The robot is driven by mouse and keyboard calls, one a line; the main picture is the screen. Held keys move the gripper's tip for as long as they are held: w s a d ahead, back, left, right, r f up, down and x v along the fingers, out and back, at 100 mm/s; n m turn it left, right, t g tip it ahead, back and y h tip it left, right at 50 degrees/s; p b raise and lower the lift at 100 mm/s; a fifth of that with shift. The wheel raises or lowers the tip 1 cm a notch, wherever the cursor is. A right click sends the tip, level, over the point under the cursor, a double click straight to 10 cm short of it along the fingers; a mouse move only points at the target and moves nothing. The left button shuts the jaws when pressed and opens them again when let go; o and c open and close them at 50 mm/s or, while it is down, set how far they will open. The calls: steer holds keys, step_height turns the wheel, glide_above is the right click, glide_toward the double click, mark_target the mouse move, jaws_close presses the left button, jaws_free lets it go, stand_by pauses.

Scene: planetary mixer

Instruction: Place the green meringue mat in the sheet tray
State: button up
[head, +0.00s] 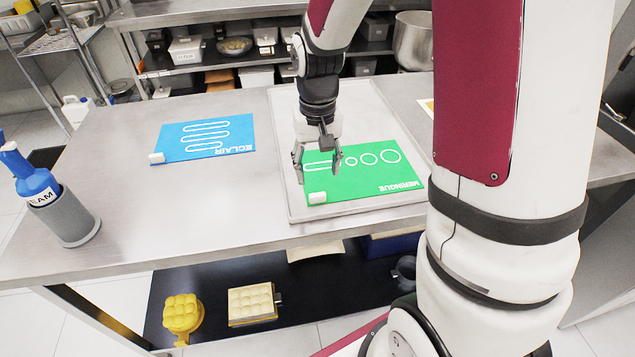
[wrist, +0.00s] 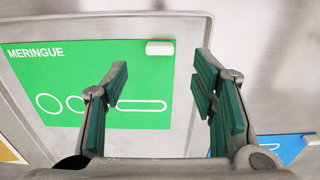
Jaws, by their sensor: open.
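The green meringue mat (head: 352,184) lies flat in the near part of the sheet tray (head: 390,105) in the head view. It is printed with white circles and a long loop, with a small white block at its near left corner. It also shows in the wrist view (wrist: 70,70), inside the rim of the tray (wrist: 206,28). My gripper (head: 318,172) is over the left part of the mat, fingers pointing down. In the wrist view my gripper (wrist: 165,85) is open with nothing between its fingers. Whether a fingertip touches the mat is unclear.
A blue eclair mat (head: 204,138) lies on the steel table (head: 110,195) left of the tray. A blue bottle in a grey holder (head: 66,215) stands at the table's left edge. Yellow and cream moulds (head: 252,303) sit on the shelf below.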

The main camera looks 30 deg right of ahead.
steer(key=s+a+r+n+t, duration=0.1)
steer(key=s+a+r, duration=0.1)
steer(key=s+r, duration=0.35)
steer(key=s+a+r+n+t, duration=0.1)
steer(key=s+r+t, duration=0.15)
steer(key=r, duration=0.65)
steer(key=s+a+r+n+t, duration=0.1)
steer(key=s+r, duration=0.3)
steer(key=s, duration=0.6)
steer(key=shift+a+t, duration=0.35)
steer(key=shift+a, duration=0.2)
